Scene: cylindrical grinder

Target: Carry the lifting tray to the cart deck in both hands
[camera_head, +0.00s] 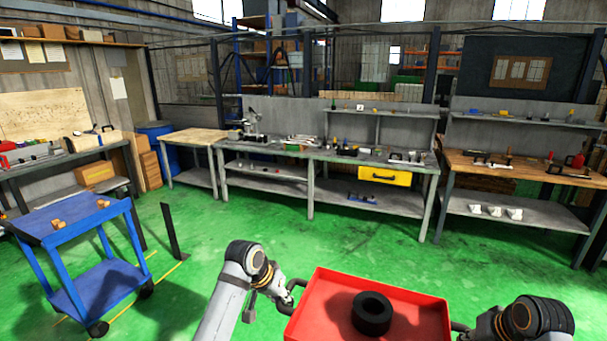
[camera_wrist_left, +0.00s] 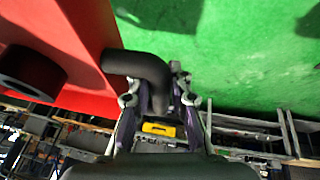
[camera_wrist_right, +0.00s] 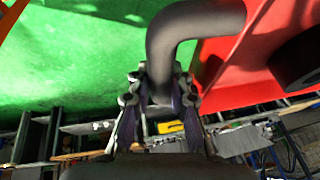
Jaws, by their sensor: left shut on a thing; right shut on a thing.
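The red lifting tray (camera_head: 425,313) is held in front of me at the bottom of the head view, with a black ring-shaped part (camera_head: 371,312) lying in it. My left gripper (camera_head: 283,298) is shut on the tray's left handle, a dark bent bar (camera_wrist_left: 150,68). My right gripper (camera_wrist_right: 160,92) is shut on the right handle (camera_wrist_right: 185,25); in the head view its fingers are mostly hidden by its wrist. The blue cart (camera_head: 70,219) stands at the left, apart from the tray. Two small tan blocks lie on its upper deck (camera_head: 85,214).
A dark upright post (camera_head: 171,232) stands just right of the cart. Grey workbenches (camera_head: 325,158) with tools line the back, and a wood-topped bench (camera_head: 520,165) stands at the right.

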